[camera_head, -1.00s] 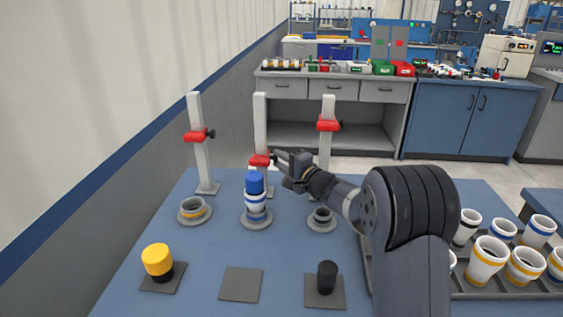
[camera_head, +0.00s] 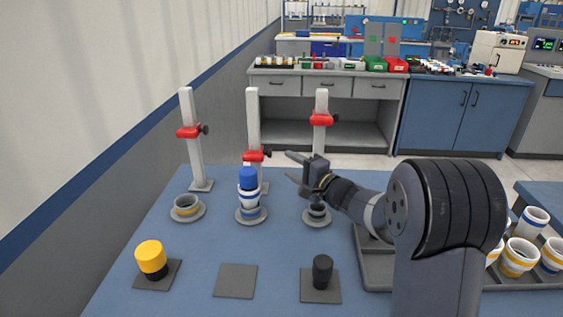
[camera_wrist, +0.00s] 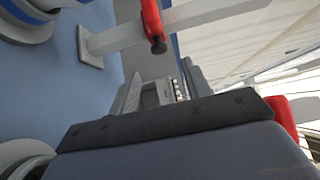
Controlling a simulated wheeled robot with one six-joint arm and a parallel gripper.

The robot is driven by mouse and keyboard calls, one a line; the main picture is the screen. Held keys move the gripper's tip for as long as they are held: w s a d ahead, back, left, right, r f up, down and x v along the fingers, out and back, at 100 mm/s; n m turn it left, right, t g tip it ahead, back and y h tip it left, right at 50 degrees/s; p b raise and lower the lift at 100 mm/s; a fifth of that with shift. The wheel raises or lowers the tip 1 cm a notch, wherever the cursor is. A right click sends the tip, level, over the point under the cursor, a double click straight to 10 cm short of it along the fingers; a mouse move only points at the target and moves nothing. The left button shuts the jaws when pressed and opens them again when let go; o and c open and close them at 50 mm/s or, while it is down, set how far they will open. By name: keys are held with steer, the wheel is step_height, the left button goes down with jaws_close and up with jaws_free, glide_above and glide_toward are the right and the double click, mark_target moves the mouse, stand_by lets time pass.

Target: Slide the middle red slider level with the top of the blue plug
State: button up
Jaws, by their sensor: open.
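The middle red slider (camera_head: 254,156) sits low on the middle grey post (camera_head: 253,120). The blue plug (camera_head: 248,179) stands in a white pipe with blue bands (camera_head: 249,203) in front of that post. In the head view the slider appears close to the height of the plug's top; exact level is hard to judge. My gripper (camera_head: 289,166) is open and empty, to the right of the slider and apart from it. The wrist view shows a red slider with a black knob (camera_wrist: 152,22), apparently the middle one, beyond the jaws (camera_wrist: 155,95).
Left and right posts carry red sliders (camera_head: 189,132) (camera_head: 323,119) set higher. The right post and its grey ring (camera_head: 317,215) are close to my gripper. A yellow plug (camera_head: 151,257) and a black plug (camera_head: 322,270) stand in front. A pipe tray (camera_head: 375,270) lies at right.

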mark_target(257, 155)
steer(key=shift+v, duration=1.7)
steer(key=p+x, duration=0.2)
steer(key=x, duration=0.9)
steer(key=shift+r, duration=0.35)
steer(key=shift+s, duration=0.1)
